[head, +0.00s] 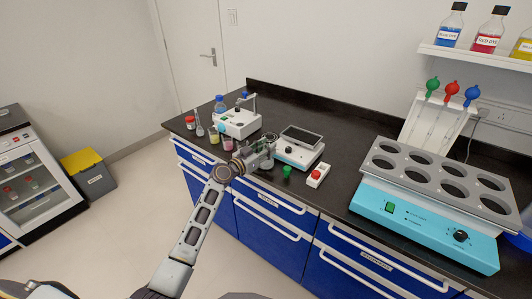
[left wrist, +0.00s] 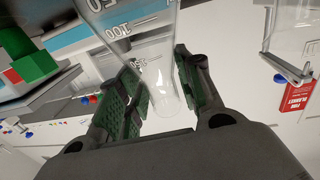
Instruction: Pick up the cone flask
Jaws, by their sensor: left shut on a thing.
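The cone flask (left wrist: 155,60) is clear glass with white volume marks. In the left wrist view its narrow neck runs down between the green-padded fingers of my left gripper (left wrist: 160,92), and its wider body reaches past the top edge. My left gripper (head: 258,155) is shut on the neck. In the head view it is over the black counter, by the front edge, and the flask is too small and hidden to make out clearly. My right gripper is not in view.
Another white device (head: 238,122) and small bottles stand left. A turquoise heating bath (head: 425,220) fills the right counter.

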